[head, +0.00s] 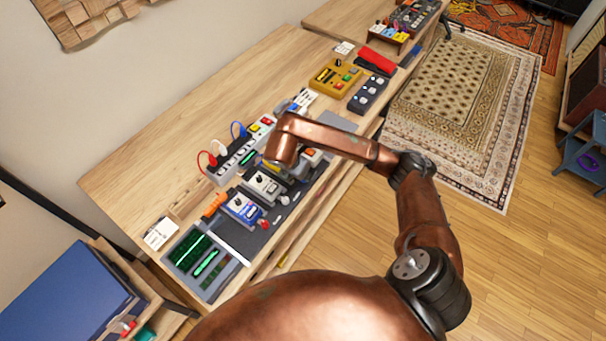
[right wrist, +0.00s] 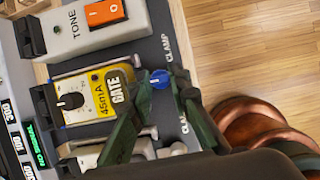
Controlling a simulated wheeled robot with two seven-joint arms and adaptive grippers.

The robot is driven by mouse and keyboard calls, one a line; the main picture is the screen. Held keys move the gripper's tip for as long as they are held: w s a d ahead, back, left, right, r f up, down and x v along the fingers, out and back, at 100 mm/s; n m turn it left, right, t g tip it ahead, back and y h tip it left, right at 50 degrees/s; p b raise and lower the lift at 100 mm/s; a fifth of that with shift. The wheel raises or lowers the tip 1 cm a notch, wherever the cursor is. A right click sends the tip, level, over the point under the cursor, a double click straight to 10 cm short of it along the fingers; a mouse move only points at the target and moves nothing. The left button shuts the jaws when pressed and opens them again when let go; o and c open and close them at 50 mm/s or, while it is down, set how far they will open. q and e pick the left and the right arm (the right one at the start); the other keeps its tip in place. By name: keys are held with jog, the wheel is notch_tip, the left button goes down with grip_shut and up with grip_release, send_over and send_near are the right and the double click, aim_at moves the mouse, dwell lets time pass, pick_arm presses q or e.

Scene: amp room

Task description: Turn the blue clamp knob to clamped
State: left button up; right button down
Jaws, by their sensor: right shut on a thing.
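The blue clamp knob (right wrist: 160,78) shows in the right wrist view, on the dark board beside the yellow GATE pedal (right wrist: 90,98). White CLAMP lettering is printed near it. My right gripper (right wrist: 159,88) has its dark green fingers on either side of the knob and is shut on it. The knob's exact angle is hard to tell. In the head view my copper right arm (head: 335,140) reaches over the pedalboard (head: 232,240) and hides the knob and fingers. My left gripper is in neither view.
A grey TONE pedal (right wrist: 92,30) with an orange switch stands beside the GATE pedal. In the head view, a power strip (head: 240,150) with plugs lies behind the board. A yellow box (head: 335,77) stands farther along the wooden bench (head: 165,150). The bench's rear left is clear.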

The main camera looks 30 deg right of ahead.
dwell(0.3)
jog(key=c, duration=1.8)
grip_release()
jog(key=v, duration=0.8)
